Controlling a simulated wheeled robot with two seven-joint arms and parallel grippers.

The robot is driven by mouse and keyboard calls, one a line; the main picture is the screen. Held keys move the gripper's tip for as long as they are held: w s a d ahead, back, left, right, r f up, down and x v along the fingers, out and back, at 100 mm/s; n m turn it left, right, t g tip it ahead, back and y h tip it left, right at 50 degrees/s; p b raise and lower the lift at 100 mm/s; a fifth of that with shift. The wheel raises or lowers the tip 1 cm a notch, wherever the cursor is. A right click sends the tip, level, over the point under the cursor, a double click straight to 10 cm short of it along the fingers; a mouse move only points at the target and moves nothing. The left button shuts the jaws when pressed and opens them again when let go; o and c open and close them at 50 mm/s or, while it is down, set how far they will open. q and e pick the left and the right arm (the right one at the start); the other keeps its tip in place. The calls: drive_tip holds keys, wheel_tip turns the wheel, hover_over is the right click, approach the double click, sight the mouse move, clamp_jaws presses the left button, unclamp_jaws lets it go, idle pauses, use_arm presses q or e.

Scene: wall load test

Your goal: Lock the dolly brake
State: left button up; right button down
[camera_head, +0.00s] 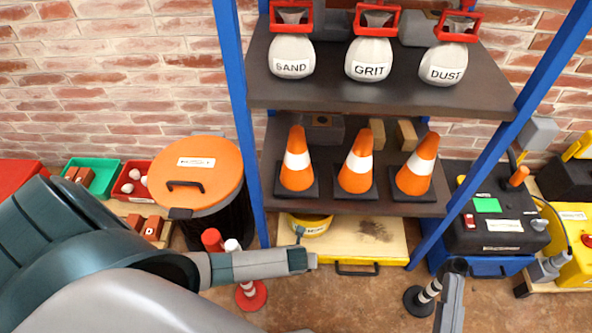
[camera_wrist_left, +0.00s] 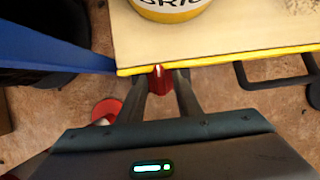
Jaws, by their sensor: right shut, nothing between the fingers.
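The dolly is a flat tan platform (camera_head: 372,238) with a yellow edge and a black handle (camera_head: 357,269), under the rack. In the left wrist view its yellow-edged deck (camera_wrist_left: 215,42) fills the upper right. A small red piece (camera_wrist_left: 161,82), possibly the brake lever, shows just under the deck's near edge. My left gripper (camera_head: 312,261) reaches in from the left, its tips near the dolly's front left corner. In the left wrist view its fingers (camera_wrist_left: 164,82) are apart, with the red piece between them; contact is unclear. My right gripper (camera_head: 453,292) is shut and empty, right of the dolly.
A yellow bucket (camera_head: 310,226) stands on the dolly. Blue rack posts (camera_head: 243,110) flank it. Orange cones (camera_head: 358,170) and labelled bags (camera_head: 368,60) are on the shelves. Red-based posts (camera_head: 251,296) and a black-based post (camera_head: 420,301) stand on the floor.

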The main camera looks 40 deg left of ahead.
use_arm(q)
clamp_jaws()
idle(0.3)
